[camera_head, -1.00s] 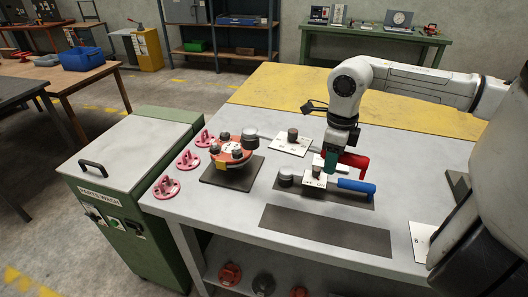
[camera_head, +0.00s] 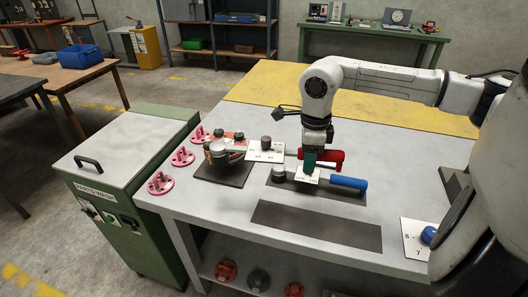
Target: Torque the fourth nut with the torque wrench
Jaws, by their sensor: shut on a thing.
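The wrench's grey head (camera_head: 218,149) is over the flanged spool (camera_head: 240,136), whose red flange and dark nuts are partly hidden. I cannot tell whether the head is seated on a nut. A second, blue-handled wrench (camera_head: 348,182) lies on a dark mat below my gripper.
Several pink pegged discs (camera_head: 160,183) stand along the bench's left edge. The spool stands on a dark pad (camera_head: 222,174). An empty dark mat (camera_head: 315,226) lies at the front. A white card with a blue knob (camera_head: 428,235) is at right. A green parts washer (camera_head: 120,165) adjoins the bench.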

